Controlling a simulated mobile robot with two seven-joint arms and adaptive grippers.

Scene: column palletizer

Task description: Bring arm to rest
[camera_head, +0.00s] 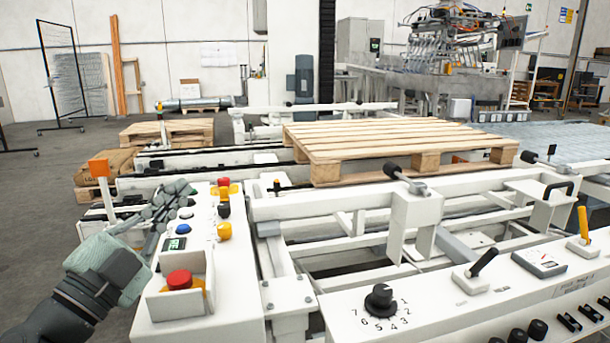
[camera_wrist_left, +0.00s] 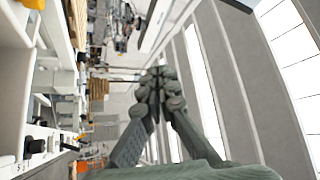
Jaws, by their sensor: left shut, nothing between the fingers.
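My left gripper (camera_head: 178,190) comes in from the lower left of the head view, with its dark grey fingers pointing up and to the right. It is shut and empty. Its fingers lie over or beside the left edge of a white control box (camera_head: 200,260); I cannot tell whether they touch it. In the left wrist view the fingers (camera_wrist_left: 162,78) meet at their tips with nothing between them. My right gripper is not in view.
The control box carries a red stop button (camera_head: 179,279) and several small buttons. A wooden pallet (camera_head: 390,142) rests on the white conveyor frame. A panel (camera_head: 480,290) with a dial and levers stands at the lower right. Grey floor (camera_head: 40,190) is open at the left.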

